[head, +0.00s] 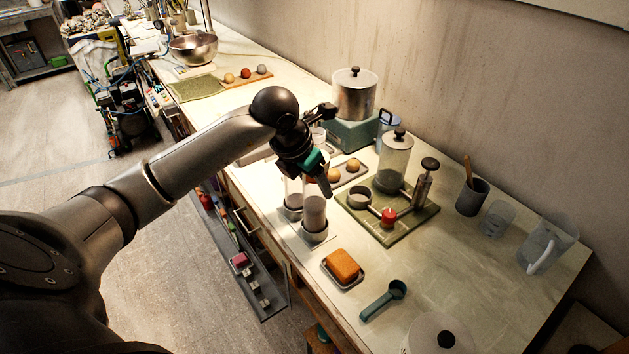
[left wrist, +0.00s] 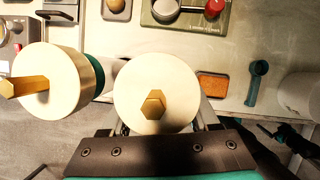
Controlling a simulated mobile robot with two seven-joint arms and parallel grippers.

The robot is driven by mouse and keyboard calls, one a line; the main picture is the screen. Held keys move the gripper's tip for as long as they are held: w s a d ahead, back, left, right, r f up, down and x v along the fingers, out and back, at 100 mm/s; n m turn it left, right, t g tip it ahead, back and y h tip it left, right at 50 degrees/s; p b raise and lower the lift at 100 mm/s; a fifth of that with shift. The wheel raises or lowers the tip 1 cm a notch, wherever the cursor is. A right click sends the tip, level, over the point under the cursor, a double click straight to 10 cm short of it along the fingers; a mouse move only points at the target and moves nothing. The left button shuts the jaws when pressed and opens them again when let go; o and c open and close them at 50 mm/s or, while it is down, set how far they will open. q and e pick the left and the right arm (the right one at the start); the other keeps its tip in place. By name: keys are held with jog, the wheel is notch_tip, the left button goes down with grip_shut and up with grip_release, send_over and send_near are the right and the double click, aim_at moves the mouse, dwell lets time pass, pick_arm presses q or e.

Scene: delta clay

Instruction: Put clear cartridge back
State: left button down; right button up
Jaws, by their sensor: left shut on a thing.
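Two clear cartridges with greyish fill stand upright side by side near the table's front edge. The nearer one (head: 314,212) has a grey round base (head: 315,234); the other (head: 293,191) is just behind and left. My left gripper (head: 319,178) is shut on the nearer cartridge near its top. In the left wrist view a cream round cap with a brass hex knob (left wrist: 155,101) sits between my fingers, and a second such cap (left wrist: 52,82) is at left. I cannot tell whether the held base rests fully on the table.
A green tray (head: 383,232) with a lidded glass jar (head: 395,160) and a red knob stands right of the cartridges. An orange block (head: 342,264) on a small dish and a teal scoop (head: 384,299) lie in front. An open drawer (head: 257,280) juts out below the table edge.

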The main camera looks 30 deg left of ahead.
pick_arm(q)
jog(key=shift+f, duration=0.15)
jog(key=shift+c, duration=0.7)
grip_release()
jog(key=v, duration=1.2)
jog(key=shift+r, duration=0.25)
jog(key=shift+w, duration=0.1)
